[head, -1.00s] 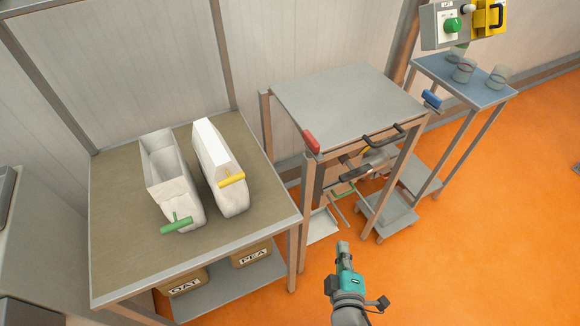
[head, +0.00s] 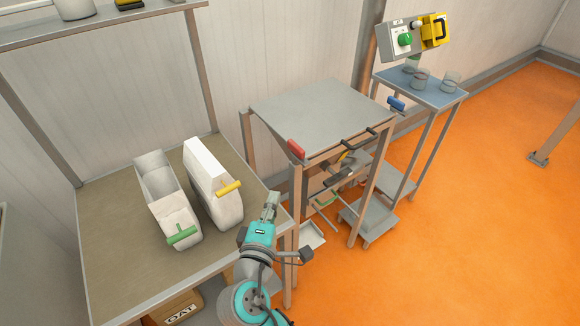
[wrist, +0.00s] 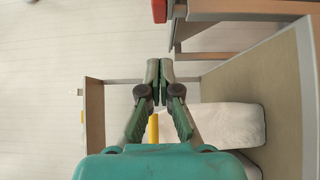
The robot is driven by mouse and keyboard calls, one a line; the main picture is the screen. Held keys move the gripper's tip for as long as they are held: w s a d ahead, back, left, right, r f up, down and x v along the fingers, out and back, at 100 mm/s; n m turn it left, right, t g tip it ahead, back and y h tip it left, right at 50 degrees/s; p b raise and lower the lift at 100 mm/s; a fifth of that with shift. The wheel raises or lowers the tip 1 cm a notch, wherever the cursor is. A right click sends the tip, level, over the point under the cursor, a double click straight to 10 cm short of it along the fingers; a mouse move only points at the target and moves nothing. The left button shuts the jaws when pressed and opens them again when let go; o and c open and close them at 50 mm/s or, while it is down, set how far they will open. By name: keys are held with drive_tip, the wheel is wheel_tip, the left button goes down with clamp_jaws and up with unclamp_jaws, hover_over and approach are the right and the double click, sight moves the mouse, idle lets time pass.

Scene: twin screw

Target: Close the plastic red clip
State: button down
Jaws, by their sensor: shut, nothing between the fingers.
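The red clip (head: 296,149) is a small red bar at the front left corner of the grey-topped stand (head: 322,112). A red piece that looks like the same clip (wrist: 159,10) shows at the top edge of the wrist view, cut off by the frame. My gripper (head: 274,196) is shut and empty. In the head view it shows over the right edge of the workbench, below and to the left of the red clip and apart from it. In the wrist view its fingertips (wrist: 160,66) meet.
Orange floor (head: 440,250) is open to the right.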

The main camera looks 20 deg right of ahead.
approach(297, 154)
drive_tip(key=w+a, duration=0.1)
drive_tip(key=w, duration=0.3)
drive_tip(key=shift+w+d, duration=0.3)
drive_tip(key=shift+d, duration=0.65)
drive_tip(key=shift+w+d, duration=0.3)
drive_tip(key=shift+d, duration=0.7)
